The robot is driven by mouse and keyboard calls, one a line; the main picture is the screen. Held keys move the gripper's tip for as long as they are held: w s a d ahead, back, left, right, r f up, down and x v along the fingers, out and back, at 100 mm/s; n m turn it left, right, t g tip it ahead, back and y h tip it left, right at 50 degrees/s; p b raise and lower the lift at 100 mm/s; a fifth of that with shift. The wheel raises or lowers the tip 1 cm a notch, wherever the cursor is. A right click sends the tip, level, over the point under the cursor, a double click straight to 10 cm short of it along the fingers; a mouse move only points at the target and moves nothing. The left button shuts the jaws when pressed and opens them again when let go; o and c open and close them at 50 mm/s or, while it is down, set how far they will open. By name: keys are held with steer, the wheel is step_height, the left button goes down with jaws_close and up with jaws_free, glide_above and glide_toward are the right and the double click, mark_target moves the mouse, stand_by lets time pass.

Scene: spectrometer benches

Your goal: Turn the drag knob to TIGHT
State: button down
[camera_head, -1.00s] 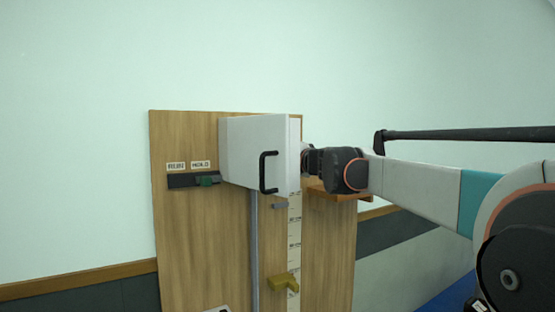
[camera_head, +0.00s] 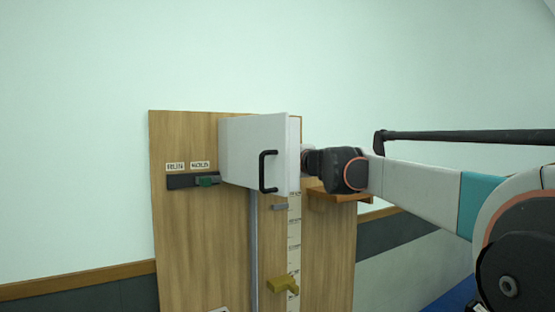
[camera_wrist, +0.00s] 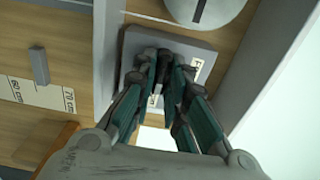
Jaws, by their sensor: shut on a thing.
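A black knob (camera_wrist: 150,52) sits on a grey square plate (camera_wrist: 203,51) in the wrist view. My gripper (camera_wrist: 164,62) is shut on this knob, and its green-padded fingers cover most of it. A white label (camera_wrist: 196,68) beside the fingers shows only part of its lettering, and another label between the fingers is mostly hidden. I cannot read the knob's setting. In the head view the white box (camera_head: 252,150) with a black handle (camera_head: 264,171) hides my gripper and the knob.
A wooden board (camera_head: 205,240) carries the box, a vertical scale (camera_head: 294,240), a yellow block (camera_head: 283,284) and a dark slider with a green tab (camera_head: 208,180). An orange-brown shelf (camera_head: 340,196) lies below my wrist. A round disc (camera_wrist: 205,8) with a black line is above the plate.

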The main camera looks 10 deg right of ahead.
steer(key=shift+f, duration=0.1)
stand_by(0.3)
steer(key=c, duration=1.6)
jaws_free()
